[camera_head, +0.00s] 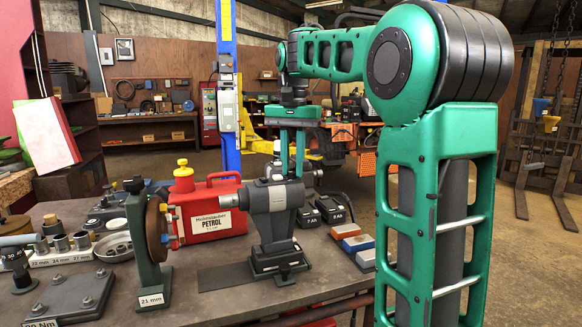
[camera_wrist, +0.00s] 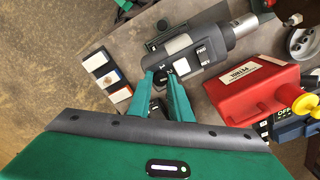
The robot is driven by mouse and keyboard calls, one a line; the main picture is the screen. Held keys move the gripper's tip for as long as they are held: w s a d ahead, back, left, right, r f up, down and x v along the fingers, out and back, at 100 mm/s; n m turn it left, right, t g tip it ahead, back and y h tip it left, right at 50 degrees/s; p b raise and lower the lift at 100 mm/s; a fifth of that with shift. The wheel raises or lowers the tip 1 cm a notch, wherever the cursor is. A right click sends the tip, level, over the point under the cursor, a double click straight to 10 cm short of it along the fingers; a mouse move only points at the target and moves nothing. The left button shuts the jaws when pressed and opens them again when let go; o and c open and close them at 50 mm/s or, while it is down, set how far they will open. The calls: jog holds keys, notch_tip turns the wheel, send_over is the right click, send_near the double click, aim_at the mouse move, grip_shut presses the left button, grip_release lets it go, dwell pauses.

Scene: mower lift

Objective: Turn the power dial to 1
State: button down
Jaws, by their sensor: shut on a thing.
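A grey power tool (camera_head: 277,198) stands upright in a dark base on the workbench. The wrist view shows its body (camera_wrist: 212,45) with FWD and REV lettering. My gripper (camera_head: 290,172) points down at the tool's rear end. In the wrist view its two green fingers (camera_wrist: 161,79) close around a small dark piece, which looks like the power dial (camera_wrist: 159,83), at that end. The fingers hide most of the dial.
A red petrol can (camera_head: 210,210) stands close behind the tool. Black battery packs (camera_head: 330,210) and small coloured boxes (camera_head: 352,238) lie to its right. A green stand (camera_head: 147,245) labelled 21 mm is at the left.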

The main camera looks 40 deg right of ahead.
jog(key=n, duration=0.6)
jog(key=shift+f+n, duration=0.15)
jog(key=shift+n, duration=0.15)
jog(key=n, duration=0.6)
jog(key=shift+a+n, duration=0.1)
jog(key=shift+n, duration=0.2)
jog(key=c, duration=1.6)
grip_release()
